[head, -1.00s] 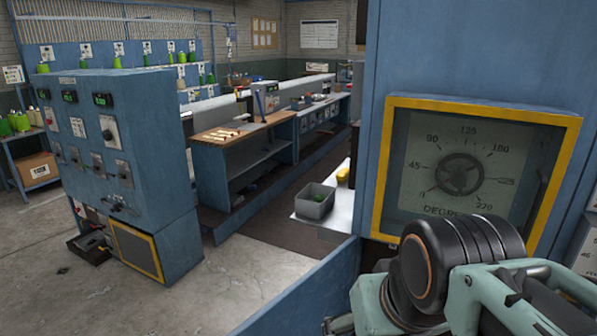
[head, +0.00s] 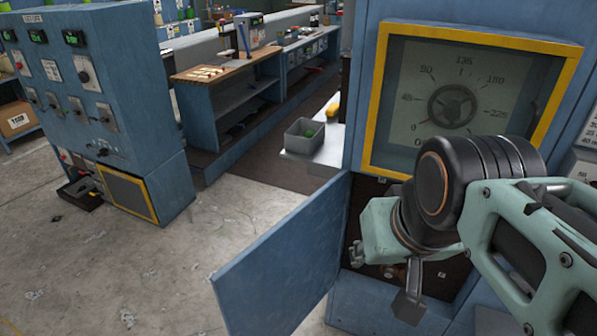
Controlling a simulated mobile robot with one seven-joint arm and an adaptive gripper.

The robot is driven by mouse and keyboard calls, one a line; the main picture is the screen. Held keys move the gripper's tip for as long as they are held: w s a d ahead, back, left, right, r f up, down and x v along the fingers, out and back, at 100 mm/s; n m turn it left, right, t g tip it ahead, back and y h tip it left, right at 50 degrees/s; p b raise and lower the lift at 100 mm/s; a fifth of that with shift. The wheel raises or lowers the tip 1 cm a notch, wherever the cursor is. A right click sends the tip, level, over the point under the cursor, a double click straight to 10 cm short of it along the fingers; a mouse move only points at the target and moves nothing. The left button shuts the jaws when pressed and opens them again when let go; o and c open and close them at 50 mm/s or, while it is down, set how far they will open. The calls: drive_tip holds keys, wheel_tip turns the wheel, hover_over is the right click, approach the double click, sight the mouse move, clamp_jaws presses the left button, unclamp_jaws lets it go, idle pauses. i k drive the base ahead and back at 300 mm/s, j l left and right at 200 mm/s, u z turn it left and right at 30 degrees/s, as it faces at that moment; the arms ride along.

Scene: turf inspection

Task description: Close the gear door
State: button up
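The gear door (head: 285,262) is a flat blue panel in the lower middle of the head view. It stands open, swung out to the left from the blue cabinet (head: 362,110). Behind it is a dark brown opening (head: 450,276) below the dial, with some small parts inside, partly covered by my arm. My gripper (head: 409,302) hangs in front of this opening, to the right of the door and seemingly apart from it. Only a grey part of it shows below my arm's joints; its fingers are not clear.
A yellow-framed dial (head: 455,100) sits above the opening. A white ledge (head: 318,150) with a grey bin (head: 304,136) is behind the door. A blue control console (head: 95,105) stands at left, with a black tray (head: 80,193) on the floor. The concrete floor left of the door is clear.

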sight(271, 286)
drive_tip(key=j+z, duration=0.25)
drive_tip(key=z, duration=0.2)
drive_tip(key=j+z, duration=0.2)
drive_tip(key=z, duration=0.2)
drive_tip(key=j+z, duration=0.2)
drive_tip(key=j, duration=0.15)
drive_tip(key=k+j+z, duration=0.2)
drive_tip(key=j, duration=0.15)
drive_tip(key=k+j, duration=0.1)
drive_tip(key=j, duration=0.25)
drive_tip(key=k+j, duration=0.1)
drive_tip(key=j, duration=0.25)
drive_tip(key=k+j+z, duration=0.1)
drive_tip(key=j, duration=0.25)
drive_tip(key=k+j, duration=0.15)
drive_tip(key=j, duration=0.2)
